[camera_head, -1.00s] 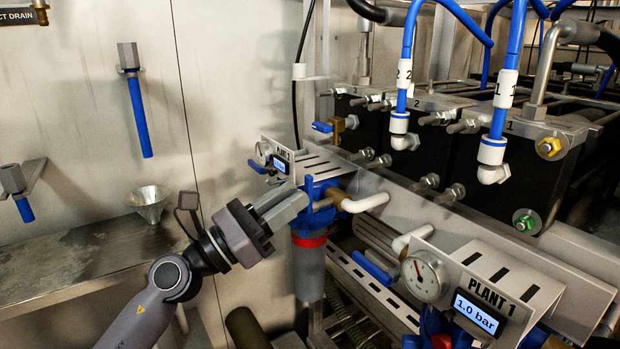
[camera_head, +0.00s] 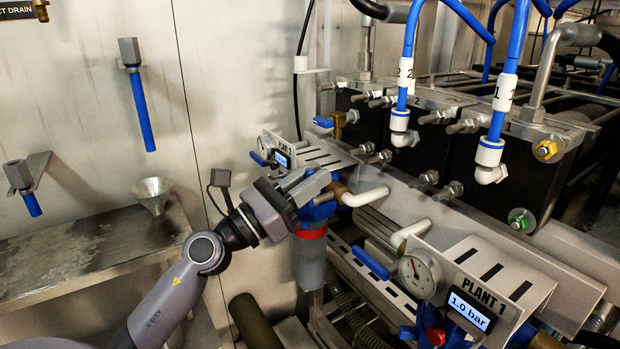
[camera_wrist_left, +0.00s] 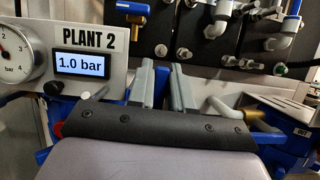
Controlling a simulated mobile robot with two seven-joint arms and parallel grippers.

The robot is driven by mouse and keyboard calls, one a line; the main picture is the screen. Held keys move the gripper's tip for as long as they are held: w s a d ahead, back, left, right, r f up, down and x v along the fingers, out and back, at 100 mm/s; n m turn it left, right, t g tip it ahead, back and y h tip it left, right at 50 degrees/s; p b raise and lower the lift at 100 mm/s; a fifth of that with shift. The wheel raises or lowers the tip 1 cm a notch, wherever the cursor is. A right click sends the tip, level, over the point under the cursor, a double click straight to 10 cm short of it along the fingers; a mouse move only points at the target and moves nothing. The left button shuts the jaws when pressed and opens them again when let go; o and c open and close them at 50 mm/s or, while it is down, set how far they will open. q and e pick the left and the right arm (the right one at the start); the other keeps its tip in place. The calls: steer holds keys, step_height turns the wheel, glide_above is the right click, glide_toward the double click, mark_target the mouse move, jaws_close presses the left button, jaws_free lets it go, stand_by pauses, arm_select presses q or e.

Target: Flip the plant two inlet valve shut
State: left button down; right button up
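The PLANT 2 panel (camera_head: 300,152), with a gauge and a display, stands mid-picture in the head view; in the wrist view its display (camera_wrist_left: 82,65) reads 1.0 bar. A blue lever (camera_head: 258,159) shows at its left edge. Another blue lever (camera_head: 323,122) sits on a brass valve behind the panel; it also shows in the wrist view (camera_wrist_left: 132,8). I cannot tell which is the inlet valve. My right gripper is out of view.
The PLANT 1 panel (camera_head: 490,290) and a blue lever (camera_head: 371,263) are at the lower right. White elbow pipes (camera_head: 365,197) lie close to the gripper's right. A steel shelf (camera_head: 90,250) with a funnel (camera_head: 151,194) is at the left. Black pump blocks stand behind.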

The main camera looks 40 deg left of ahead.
arm_select(q)
steer(key=shift+a+n+p, duration=0.1)
steer(key=shift+n+p, duration=0.2)
steer(key=shift+n, duration=0.2)
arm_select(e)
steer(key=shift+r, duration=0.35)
arm_select(q)
steer(key=c, duration=1.4)
jaws_free()
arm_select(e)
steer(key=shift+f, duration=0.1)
arm_select(q)
steer(key=b+v, duration=0.4)
steer(key=v, duration=0.3)
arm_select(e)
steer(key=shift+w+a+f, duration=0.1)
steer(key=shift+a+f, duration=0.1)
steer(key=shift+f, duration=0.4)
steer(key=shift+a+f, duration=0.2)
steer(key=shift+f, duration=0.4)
